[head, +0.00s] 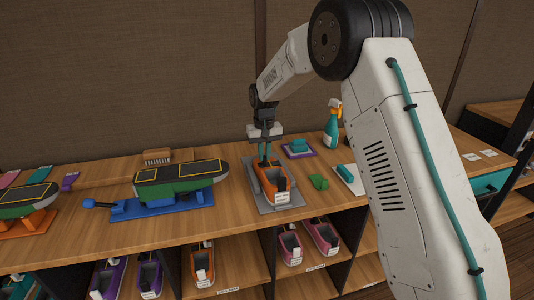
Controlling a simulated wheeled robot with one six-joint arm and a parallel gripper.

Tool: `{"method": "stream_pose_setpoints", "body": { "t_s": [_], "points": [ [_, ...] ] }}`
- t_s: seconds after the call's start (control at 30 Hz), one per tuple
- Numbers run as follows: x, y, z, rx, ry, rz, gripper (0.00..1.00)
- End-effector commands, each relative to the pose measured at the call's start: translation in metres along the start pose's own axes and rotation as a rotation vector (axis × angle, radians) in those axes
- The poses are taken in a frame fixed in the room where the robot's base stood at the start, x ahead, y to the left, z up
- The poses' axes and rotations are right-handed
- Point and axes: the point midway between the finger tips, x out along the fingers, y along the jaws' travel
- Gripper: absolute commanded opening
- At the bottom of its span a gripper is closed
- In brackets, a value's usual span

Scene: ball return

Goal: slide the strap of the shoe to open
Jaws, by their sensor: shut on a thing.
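An orange shoe (264,186) with a dark inside and a white label at its near end stands on a grey mat (293,205) on the wooden counter. My gripper (265,160) points down over the far end of the shoe, its fingers reaching the shoe's upper part. It is shut on what appears to be the strap. The strap itself is too small and too covered by the fingers to make out, so I cannot tell its position.
Left of the shoe, a green-and-black shoe sole (178,180) sits on a blue stand (160,206). Shelves below hold several shoes.

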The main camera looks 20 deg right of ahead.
Motion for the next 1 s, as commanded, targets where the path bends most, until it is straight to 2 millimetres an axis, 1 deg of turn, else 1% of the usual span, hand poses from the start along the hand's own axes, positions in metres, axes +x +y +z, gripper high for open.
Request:
{"method": "stream_pose_setpoints", "body": {
  "t_s": [0.03, 0.07, 0.1, 0.37, 0.47, 0.57, 0.7, 0.8, 0.9, 1.0],
  "points": [
    [0.000, 0.000, 0.000, 0.000, 0.000, 0.000, 0.15],
    [0.000, 0.000, 0.000, 0.000, 0.000, 0.000, 0.23],
    [0.000, 0.000, 0.000, 0.000, 0.000, 0.000, 0.34],
    [-0.001, 0.001, 0.000, 0.001, 0.000, 0.000, 0.35],
    [-0.006, 0.001, -0.001, 0.001, 0.002, 0.000, 0.35],
    [-0.019, 0.000, -0.001, 0.000, 0.004, 0.000, 0.35],
    [-0.044, 0.000, -0.001, 0.000, 0.004, 0.000, 0.35],
    [-0.060, 0.000, -0.001, 0.000, 0.003, 0.000, 0.35],
    [-0.071, 0.000, -0.001, 0.000, 0.002, 0.000, 0.35],
    [-0.077, 0.000, 0.000, 0.000, 0.001, 0.000, 0.35]
  ]
}}
